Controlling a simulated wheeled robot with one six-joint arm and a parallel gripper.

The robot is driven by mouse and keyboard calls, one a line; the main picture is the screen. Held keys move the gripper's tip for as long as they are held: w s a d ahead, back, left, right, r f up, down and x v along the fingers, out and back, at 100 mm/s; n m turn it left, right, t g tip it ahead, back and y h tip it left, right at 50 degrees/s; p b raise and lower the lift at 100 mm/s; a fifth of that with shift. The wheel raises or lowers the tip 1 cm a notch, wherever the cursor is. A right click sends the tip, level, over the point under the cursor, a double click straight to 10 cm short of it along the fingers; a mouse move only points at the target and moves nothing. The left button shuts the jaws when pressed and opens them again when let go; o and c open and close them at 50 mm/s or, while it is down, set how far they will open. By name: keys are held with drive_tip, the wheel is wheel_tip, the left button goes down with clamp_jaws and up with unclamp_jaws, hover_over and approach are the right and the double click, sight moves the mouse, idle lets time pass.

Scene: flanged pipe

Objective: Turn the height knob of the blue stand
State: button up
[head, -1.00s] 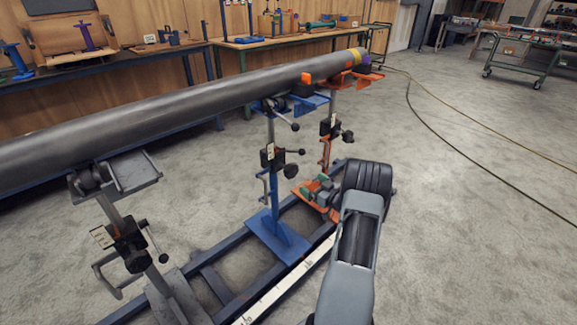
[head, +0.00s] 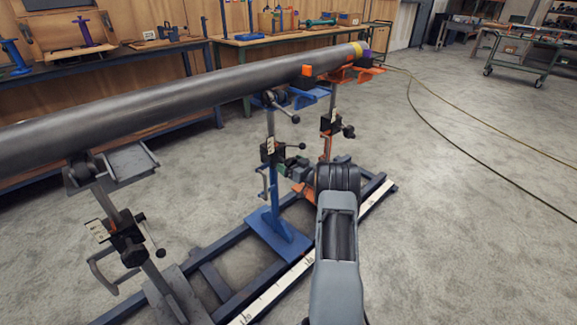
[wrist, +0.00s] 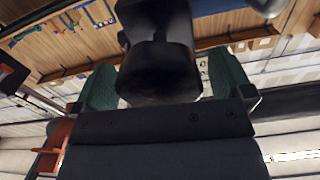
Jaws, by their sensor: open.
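The blue stand (head: 277,238) stands upright on the floor rail under the pipe (head: 190,102), its black clamp block halfway up the post. My gripper (head: 290,167) is beside this block on the right, at the height of the knob. In the head view the gripper hides the knob. In the wrist view a dark round knob (wrist: 160,72) sits between my two green fingers. The fingers are open, one on each side; gaps show, and I cannot tell whether either touches.
A black lever (head: 295,146) sticks out just above my gripper. The orange stand (head: 327,145) is close behind, and a grey stand (head: 128,240) is at the left. Open floor lies to the right; workbenches (head: 285,38) line the back.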

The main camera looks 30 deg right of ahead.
drive_tip(key=shift+w+a, duration=0.1)
drive_tip(key=shift+w, duration=0.5)
drive_tip(key=c, duration=0.9)
